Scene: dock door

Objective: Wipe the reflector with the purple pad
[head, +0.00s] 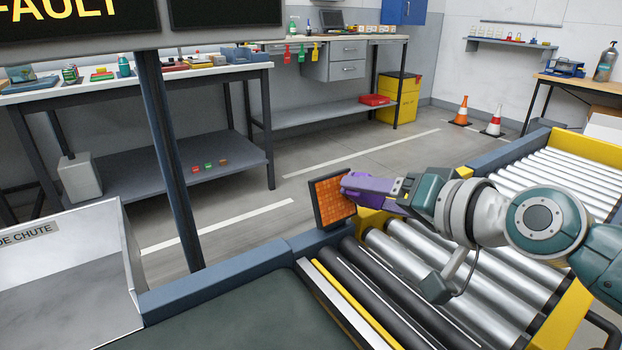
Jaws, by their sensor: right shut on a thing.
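The reflector (328,205) is an orange gridded panel in a dark frame, standing upright at the far rail of the conveyor. My right gripper (375,190) comes in from the right and is shut on the purple pad (362,183). The pad is at the reflector's upper right edge and overlaps it in the picture; I cannot tell for sure whether they touch. The gripper's fingers are partly hidden by the pad. My left gripper is not in the head view.
Below are metal rollers (405,262), a dark belt (235,318) and a blue side rail (215,281). A dark post (170,160) carries a sign at the left, near a metal chute (70,270). Workbenches stand behind. Two cones (461,112) stand on the open floor.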

